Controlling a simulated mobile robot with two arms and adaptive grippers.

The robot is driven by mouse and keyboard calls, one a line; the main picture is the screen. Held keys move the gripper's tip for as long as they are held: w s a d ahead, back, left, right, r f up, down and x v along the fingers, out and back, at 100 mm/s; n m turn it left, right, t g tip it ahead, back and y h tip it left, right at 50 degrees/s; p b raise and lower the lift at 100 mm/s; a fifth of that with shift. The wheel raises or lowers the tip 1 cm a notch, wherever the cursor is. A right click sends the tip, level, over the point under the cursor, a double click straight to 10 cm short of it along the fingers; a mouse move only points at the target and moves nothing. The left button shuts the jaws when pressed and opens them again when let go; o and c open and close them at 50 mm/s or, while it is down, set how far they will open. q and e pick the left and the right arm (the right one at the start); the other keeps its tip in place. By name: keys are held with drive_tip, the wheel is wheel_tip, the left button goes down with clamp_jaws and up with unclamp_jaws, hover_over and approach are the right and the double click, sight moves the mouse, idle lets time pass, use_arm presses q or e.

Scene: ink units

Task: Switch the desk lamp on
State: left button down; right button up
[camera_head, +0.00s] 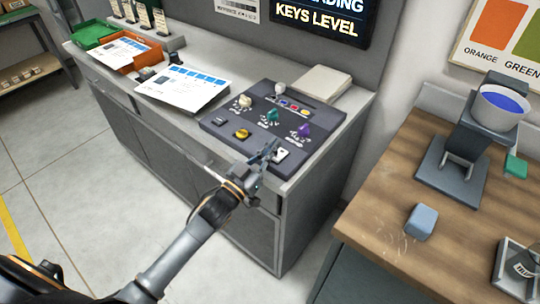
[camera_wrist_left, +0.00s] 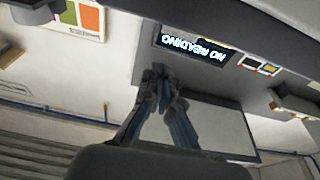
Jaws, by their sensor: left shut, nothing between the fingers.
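A dark control panel (camera_head: 225,122) lies on the grey cabinet top and carries several coloured knobs. A small white plate with a dark mark (camera_head: 282,155) sits at its front right corner; I cannot tell whether it is a switch. My left gripper (camera_head: 268,150) is shut and empty, its tips just beside this plate; whether they touch it is unclear. In the left wrist view, the gripper's fingers (camera_wrist_left: 161,78) are together, with a dark screen reading "NO READING" (camera_wrist_left: 195,46) beyond. I cannot make out a desk lamp in either view. My right gripper is not in view.
Papers (camera_head: 182,88), an orange tray (camera_head: 128,62) and a green tray (camera_head: 92,34) lie left of the panel. A pale block (camera_head: 320,83) is behind it. The wooden table (camera_head: 385,240) at right holds a stand with a white bowl (camera_head: 497,108) and a blue-grey block (camera_head: 421,222).

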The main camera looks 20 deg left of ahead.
sight(270, 165)
use_arm(q)
drive_tip(key=f, duration=0.2)
drive_tip(key=s+f, duration=0.1)
drive_tip(key=shift+a+f, duration=0.15)
drive_tip(key=shift+f, duration=0.25)
drive_tip(key=shift+w, duration=0.1)
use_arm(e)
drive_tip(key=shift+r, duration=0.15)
use_arm(q)
drive_tip(key=shift+f, duration=0.1)
